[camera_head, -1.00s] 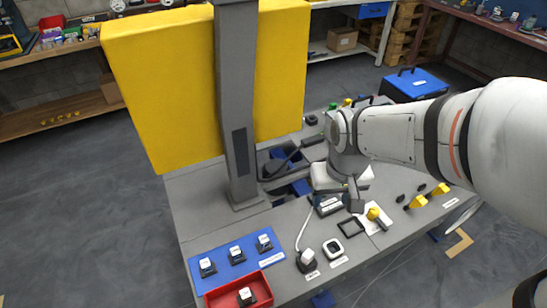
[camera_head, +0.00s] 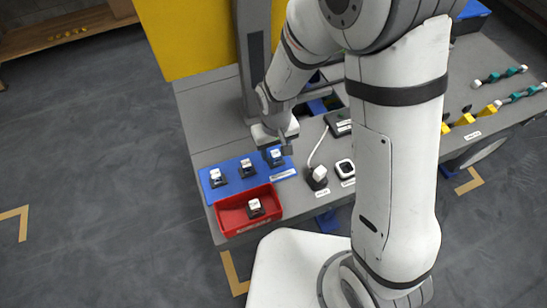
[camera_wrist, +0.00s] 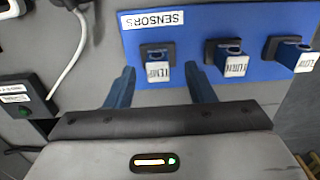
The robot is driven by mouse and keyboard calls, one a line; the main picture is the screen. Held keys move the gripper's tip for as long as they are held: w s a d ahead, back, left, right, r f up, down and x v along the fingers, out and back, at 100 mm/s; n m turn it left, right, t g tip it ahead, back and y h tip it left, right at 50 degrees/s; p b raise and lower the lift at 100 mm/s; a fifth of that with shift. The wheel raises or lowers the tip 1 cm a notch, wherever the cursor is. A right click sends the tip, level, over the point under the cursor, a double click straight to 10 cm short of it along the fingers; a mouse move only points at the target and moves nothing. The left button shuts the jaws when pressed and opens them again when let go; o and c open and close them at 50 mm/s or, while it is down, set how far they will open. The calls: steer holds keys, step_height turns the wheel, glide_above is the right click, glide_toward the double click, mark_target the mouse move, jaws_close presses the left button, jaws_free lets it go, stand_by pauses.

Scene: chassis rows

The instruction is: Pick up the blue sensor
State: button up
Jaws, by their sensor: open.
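Three small sensors stand in a row on a blue mat (camera_head: 204,180), each with a white labelled face, a dark base and some blue on its body in the wrist view. The right-hand sensor (camera_head: 277,155) in the head view is the one nearest my gripper (camera_head: 273,146); it shows in the wrist view as the sensor marked TEMP (camera_wrist: 157,70). My gripper is open, with its two blue fingers (camera_wrist: 160,80) apart and this sensor lined up between them, slightly beyond the tips. I cannot tell if they touch it. The other sensors are the middle one (camera_head: 247,167) and left one (camera_head: 216,177).
A red tray (camera_head: 232,228) holding another white-topped part (camera_head: 255,207) sits in front of the mat. A grey column (camera_head: 254,70) and yellow panel (camera_head: 180,40) rise behind.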

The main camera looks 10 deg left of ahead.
mark_target(276, 153)
steer(key=shift+f, duration=1.5)
steer(key=shift+c, duration=0.2)
jaws_close()
